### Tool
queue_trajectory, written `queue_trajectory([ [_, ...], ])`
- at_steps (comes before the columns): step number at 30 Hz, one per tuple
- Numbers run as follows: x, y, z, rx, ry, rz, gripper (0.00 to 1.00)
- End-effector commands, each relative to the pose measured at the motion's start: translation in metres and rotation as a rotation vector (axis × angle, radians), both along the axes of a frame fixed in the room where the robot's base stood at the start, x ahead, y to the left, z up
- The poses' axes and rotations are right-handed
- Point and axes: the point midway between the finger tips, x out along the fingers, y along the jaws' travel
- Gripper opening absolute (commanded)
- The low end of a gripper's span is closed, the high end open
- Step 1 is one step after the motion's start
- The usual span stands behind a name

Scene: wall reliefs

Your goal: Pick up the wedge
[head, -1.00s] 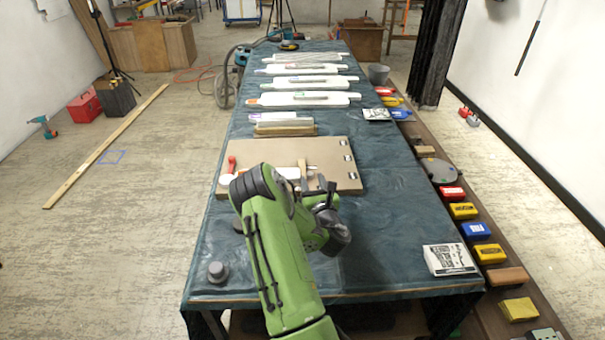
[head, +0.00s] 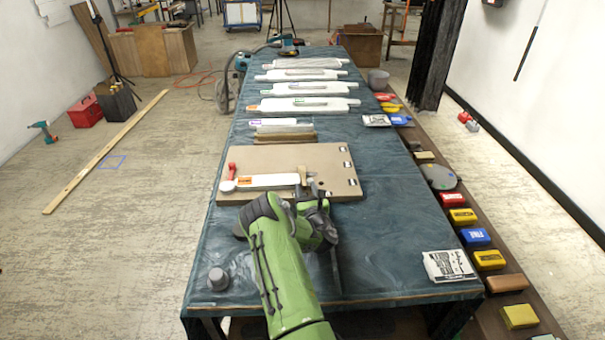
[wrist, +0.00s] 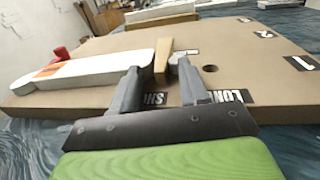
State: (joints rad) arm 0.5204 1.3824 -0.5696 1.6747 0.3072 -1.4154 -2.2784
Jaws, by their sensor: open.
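The wedge (head: 304,175) is a small tan wooden piece on the brown board (head: 285,156), at the right end of a white flat piece (head: 266,181). In the wrist view the wedge (wrist: 163,62) stands beside the white piece (wrist: 95,72) and appears between my fingertips. My gripper (wrist: 158,68) is open and empty, its two fingers low over the near edge of the board. I cannot tell whether the tips reach around the wedge or stop just short of it. In the head view my gripper (head: 316,196) is partly hidden by my wrist.
A red-handled clamp (head: 231,171) sits at the board's left end. Several white pieces (head: 303,105) lie farther along the table. A grey knob (head: 218,279) and a paper packet (head: 448,266) are nearer.

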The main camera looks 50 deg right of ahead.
Motion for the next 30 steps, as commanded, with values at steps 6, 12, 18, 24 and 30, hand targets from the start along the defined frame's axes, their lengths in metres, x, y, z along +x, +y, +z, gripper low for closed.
queue_trajectory([
  [6, 0.000, 0.000, -0.001, 0.000, 0.000, -0.001, 0.29],
  [12, -0.001, 0.000, 0.000, -0.001, -0.001, -0.001, 0.00],
  [18, -0.001, 0.000, 0.000, -0.001, -0.001, -0.001, 0.00],
  [24, -0.001, 0.000, 0.002, -0.001, 0.000, 0.000, 0.00],
  [30, 0.000, 0.001, 0.042, -0.004, 0.002, 0.001, 0.00],
])
